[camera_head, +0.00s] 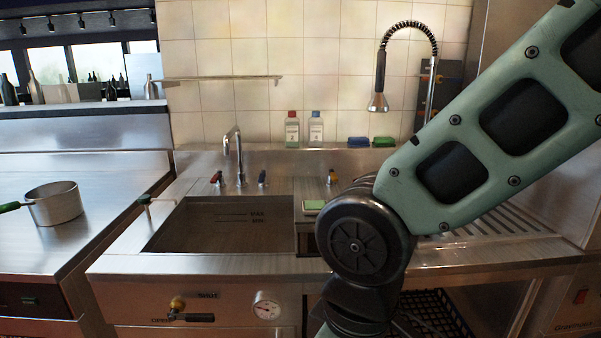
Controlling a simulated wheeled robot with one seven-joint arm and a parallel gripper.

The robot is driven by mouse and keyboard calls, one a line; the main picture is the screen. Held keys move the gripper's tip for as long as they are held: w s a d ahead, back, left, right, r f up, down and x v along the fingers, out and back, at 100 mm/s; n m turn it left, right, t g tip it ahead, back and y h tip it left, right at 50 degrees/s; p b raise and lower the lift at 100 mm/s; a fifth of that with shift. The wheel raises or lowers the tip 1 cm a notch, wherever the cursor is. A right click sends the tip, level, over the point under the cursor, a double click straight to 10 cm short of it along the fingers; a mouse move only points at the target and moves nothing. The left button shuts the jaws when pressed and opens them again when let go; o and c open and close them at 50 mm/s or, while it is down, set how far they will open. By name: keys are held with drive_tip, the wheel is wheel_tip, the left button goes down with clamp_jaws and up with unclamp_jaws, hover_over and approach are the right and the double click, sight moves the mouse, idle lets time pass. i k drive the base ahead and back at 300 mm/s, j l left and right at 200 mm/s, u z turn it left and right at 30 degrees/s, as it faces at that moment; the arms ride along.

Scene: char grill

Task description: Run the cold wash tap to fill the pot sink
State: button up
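The pot sink (172,225) is a steel basin left of centre, with MAX and MIN marks showing on its back wall. No water surface or stream is visible. A curved steel spout (238,150) stands behind it. A red-marked tap (217,178) is left of the spout, and a tap with a dark, bluish handle (262,178), apparently the cold one, is right of it. My arm crosses the right side in front of the counter. My gripper is out of view below.
A spray hose (379,90) hangs at the right, partly behind my arm. Two bottles (292,130) stand on the back ledge. A drain lever (190,317) and a dial (266,306) are on the front panel. A pot (55,204) sits on the left counter.

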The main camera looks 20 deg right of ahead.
sight(262, 175)
drive_tip(key=i+j+z, duration=0.1)
drive_tip(key=i+j, duration=0.45)
drive_tip(key=i+j+z, duration=0.1)
drive_tip(key=i+j, duration=0.45)
drive_tip(key=j, duration=0.25)
